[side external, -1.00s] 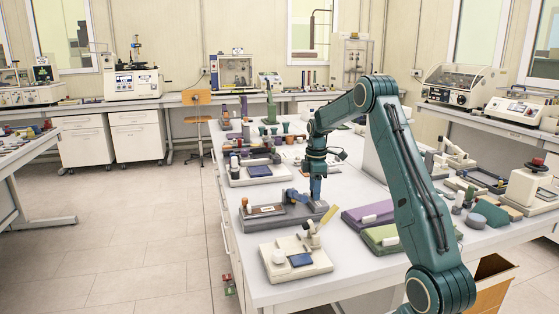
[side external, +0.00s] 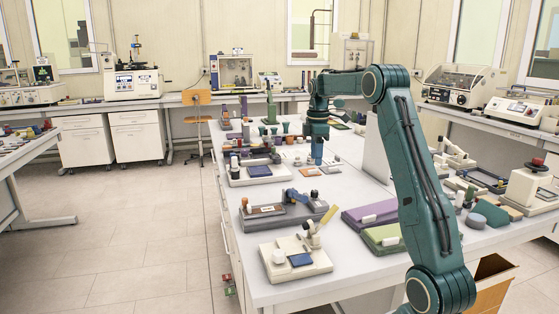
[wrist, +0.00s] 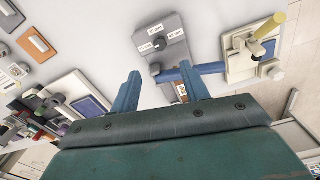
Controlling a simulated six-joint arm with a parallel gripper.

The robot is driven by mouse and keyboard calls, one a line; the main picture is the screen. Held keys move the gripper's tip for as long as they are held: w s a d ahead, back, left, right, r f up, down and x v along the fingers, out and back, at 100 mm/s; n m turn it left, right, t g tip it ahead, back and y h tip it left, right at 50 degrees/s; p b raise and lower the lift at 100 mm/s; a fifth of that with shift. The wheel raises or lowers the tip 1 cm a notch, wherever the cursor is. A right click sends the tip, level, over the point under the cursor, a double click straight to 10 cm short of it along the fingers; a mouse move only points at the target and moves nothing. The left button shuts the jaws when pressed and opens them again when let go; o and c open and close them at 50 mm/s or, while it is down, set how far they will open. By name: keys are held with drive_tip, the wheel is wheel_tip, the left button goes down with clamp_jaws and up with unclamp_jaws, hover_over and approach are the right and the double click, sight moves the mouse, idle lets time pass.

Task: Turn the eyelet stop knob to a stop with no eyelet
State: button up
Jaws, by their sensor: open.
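The grey fixture (wrist: 176,52) shows in the wrist view beyond my fingers, with white printed labels on its top and a small dark knob (wrist: 158,43) between them. Which stop the knob points at is too small to tell. A blue lever arm (wrist: 200,70) crosses the fixture. In the side view the same fixture (side external: 297,218) lies near the table's left edge, its knob too small to make out. My gripper (wrist: 160,86) is open and empty, its blue fingers apart. In the side view my gripper (side external: 317,158) hangs above the table, behind the fixture and clear of it.
A cream fixture (side external: 315,262) with a blue pad and yellow handle stands in front of the grey one. Purple and green boxes (side external: 385,237) lie to the right. Another cream fixture (side external: 240,178) stands behind.

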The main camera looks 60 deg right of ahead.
drive_tip(key=shift+r, duration=1)
drive_tip(key=s+a+r+m+t+h, duration=0.15)
drive_tip(key=a+r, duration=0.25)
drive_tip(key=a, duration=0.7)
drive_tip(key=s+a+r+m+t+y, duration=0.1)
drive_tip(key=s+a+r+m, duration=0.15)
drive_tip(key=a, duration=0.95)
drive_tip(key=s+a+f+m+t, duration=0.1)
drive_tip(key=s+a+f, duration=0.1)
drive_tip(key=s+a, duration=0.5)
drive_tip(key=s+a+f+m+t, duration=0.2)
drive_tip(key=s+a+f, duration=0.1)
drive_tip(key=s+a, duration=0.4)
drive_tip(key=shift+s+a+f, duration=0.3)
drive_tip(key=shift+s, duration=0.4)
